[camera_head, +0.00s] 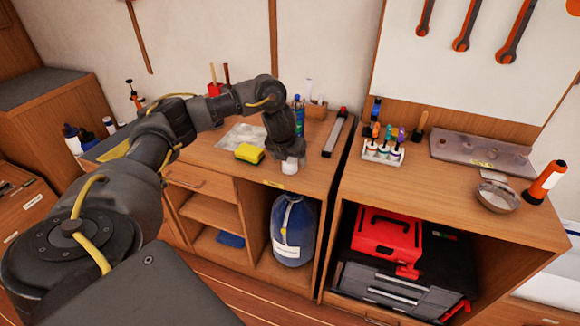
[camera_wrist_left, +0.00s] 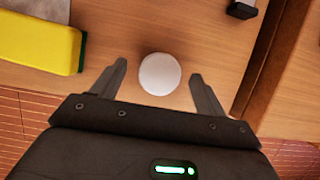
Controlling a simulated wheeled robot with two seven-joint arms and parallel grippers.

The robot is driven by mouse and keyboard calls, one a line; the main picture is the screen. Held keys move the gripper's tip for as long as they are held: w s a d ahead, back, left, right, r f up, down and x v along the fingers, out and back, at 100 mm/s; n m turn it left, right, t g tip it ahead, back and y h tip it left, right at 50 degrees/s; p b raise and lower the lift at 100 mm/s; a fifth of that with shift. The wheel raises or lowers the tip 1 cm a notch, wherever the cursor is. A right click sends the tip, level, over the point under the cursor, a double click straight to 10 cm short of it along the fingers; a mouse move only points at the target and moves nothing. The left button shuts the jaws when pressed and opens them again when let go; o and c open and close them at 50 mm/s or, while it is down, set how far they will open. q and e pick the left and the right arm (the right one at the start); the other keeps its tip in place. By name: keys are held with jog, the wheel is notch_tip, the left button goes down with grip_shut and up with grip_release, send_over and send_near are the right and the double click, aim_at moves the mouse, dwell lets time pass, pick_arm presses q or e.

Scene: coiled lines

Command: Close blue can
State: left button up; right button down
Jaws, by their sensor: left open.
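A small white round object (camera_head: 289,166), like a cap or lid, sits near the front edge of the left wooden counter (camera_head: 318,170). In the left wrist view this white disc (camera_wrist_left: 160,73) lies between and just beyond the fingertips of my left gripper (camera_wrist_left: 158,85). The fingers are spread, with a gap on each side. In the head view the left gripper (camera_head: 288,153) points down over it. A slim blue can or bottle (camera_head: 299,113) stands behind the gripper; its top is too small to read. A large blue rounded container (camera_head: 293,230) stands in the shelf below.
A yellow sponge (camera_head: 249,154) lies left of the gripper, also in the left wrist view (camera_wrist_left: 40,42). A long dark tool (camera_head: 335,133) lies to the right.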

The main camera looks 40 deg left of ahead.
pick_arm(q)
jog(key=shift+x, duration=0.95)
jog(key=c, duration=1)
